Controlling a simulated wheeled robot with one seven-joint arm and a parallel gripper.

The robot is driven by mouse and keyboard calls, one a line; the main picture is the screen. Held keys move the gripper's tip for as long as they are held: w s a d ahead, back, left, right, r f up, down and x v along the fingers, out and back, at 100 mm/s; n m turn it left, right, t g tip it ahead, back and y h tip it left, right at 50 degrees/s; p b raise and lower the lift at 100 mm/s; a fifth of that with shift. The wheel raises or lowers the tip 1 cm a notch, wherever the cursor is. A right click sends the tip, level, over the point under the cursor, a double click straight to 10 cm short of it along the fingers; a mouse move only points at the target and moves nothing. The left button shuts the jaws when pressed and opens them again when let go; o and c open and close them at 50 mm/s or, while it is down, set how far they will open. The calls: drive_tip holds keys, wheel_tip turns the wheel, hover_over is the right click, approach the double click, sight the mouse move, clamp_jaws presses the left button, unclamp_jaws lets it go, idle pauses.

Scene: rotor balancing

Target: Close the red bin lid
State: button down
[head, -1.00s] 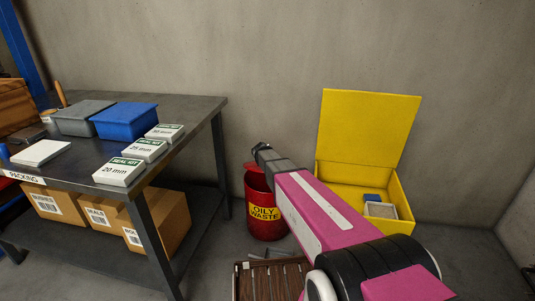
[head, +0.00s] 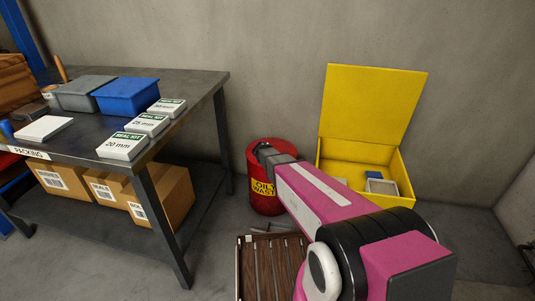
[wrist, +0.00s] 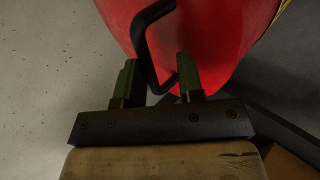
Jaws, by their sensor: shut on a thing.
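The red bin (head: 262,203), labelled OILY WASTE, stands on the floor against the back wall in the head view. Its red lid (head: 272,142) now lies over the mouth, down or nearly so; my arm hides part of it, so I cannot tell whether it sits flush. My gripper (head: 262,148) is at the top of the bin in the head view. In the wrist view, its green-tipped fingers (wrist: 158,75) are shut on a black handle (wrist: 141,30) in front of a red surface (wrist: 215,35).
An open yellow box (head: 372,112) stands right of the bin, with small items inside. A dark workbench (head: 200,95) with blue and grey containers and seal-kit boxes is on the left.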

drive_tip(key=shift+s+f, duration=0.2)
drive_tip(key=shift+f, duration=0.4)
drive_tip(key=c, duration=1.1)
unclamp_jaws()
drive_tip(key=shift+c, duration=0.2)
drive_tip(key=v, duration=1.1)
drive_tip(key=shift+w+r, duration=0.2)
drive_tip(key=shift+r, duration=0.1)
drive_tip(key=s+d+r+m+g+y, duration=0.1)
drive_tip(key=s+d+m+g, duration=0.2)
drive_tip(key=s+m, duration=0.2)
drive_tip(key=s+d+r+m+g+y, duration=0.1)
drive_tip(key=s+d+m+g, duration=0.2)
drive_tip(key=s, duration=0.8)
drive_tip(key=s+d+r+m+g, duration=0.1)
drive_tip(key=s+d+m+g, duration=0.2)
drive_tip(key=s+m, duration=0.3)
drive_tip(key=shift+s+d+m+y, duration=0.3)
drive_tip(key=shift+s+d+y, duration=0.1)
drive_tip(key=shift+s+d, duration=0.55)
